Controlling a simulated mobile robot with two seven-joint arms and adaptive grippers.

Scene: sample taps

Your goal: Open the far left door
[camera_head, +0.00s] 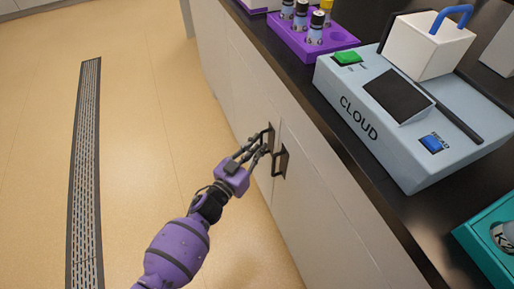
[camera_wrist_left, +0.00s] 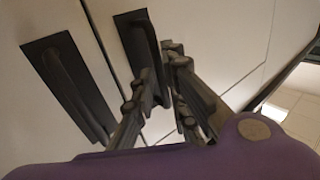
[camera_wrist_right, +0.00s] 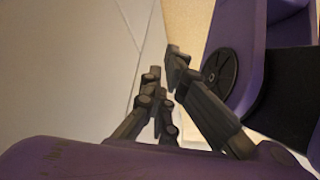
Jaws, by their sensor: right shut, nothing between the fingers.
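The far left door (camera_head: 236,92) is a pale cabinet front under the dark counter, flush with its neighbour. Its dark handle (camera_head: 268,135) stands close to the seam; it also shows in the left wrist view (camera_wrist_left: 142,40). My left gripper (camera_head: 262,147) is at this handle, its fingers close together with the bar running between them; the contact itself is partly hidden. My right gripper (camera_wrist_right: 165,65) is shut and empty, seen only in its own wrist view, beside a pale surface.
A second dark handle (camera_head: 281,162) sits just right of the seam, close to my left fingers. On the counter (camera_head: 285,55) are a purple rack (camera_head: 290,40) with vials, a grey-blue CLOUD machine (camera_head: 350,110) and a teal box (camera_head: 480,235). The floor left of the cabinets is clear.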

